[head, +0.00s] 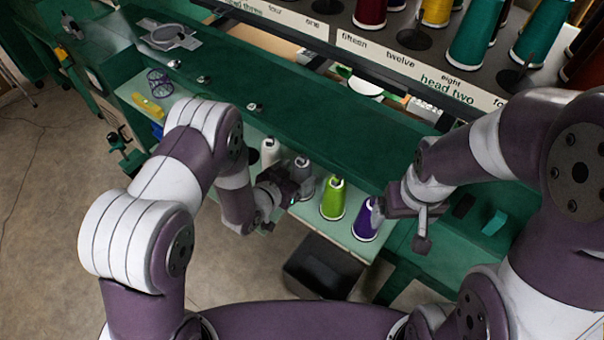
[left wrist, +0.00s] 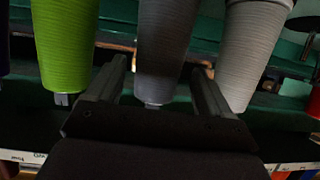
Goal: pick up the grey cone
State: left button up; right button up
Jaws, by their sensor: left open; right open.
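The grey cone (head: 304,171) stands on the pale shelf between the white cone (head: 270,152) and the lime green cone (head: 333,199). My left gripper (head: 287,186) is at the near side of the grey cone and partly covers it in the head view. In the left wrist view the grey cone (left wrist: 165,45) lies in line with the gap between the two open fingers of my left gripper (left wrist: 163,88). I cannot tell whether they touch it. My right gripper (head: 402,214) is open and empty, just right of the purple cone (head: 366,221).
The green cone and the pale cone flank the left fingers closely. A dark bin (head: 322,268) is below the shelf. A green beam (head: 300,120) runs behind the cones. A yellow object (head: 148,105) lies on the shelf's left end. More cones (head: 478,35) stand on the upper rack.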

aim_at(306, 157)
pick_arm(q)
jog(key=x, duration=0.1)
jog(key=p+x, duration=0.1)
jog(key=x, duration=0.2)
jog(key=shift+d+r+p, duration=0.2)
jog(key=shift+r+p, duration=0.1)
jog(key=shift+w+d+f, duration=0.1)
jog(key=shift+w+f, duration=0.05)
jog(key=c, duration=1.1)
pick_arm(e)
notch_tip(306, 157, up, 2)
jog(key=shift+s+r, duration=0.1)
jog(key=shift+s, duration=0.05)
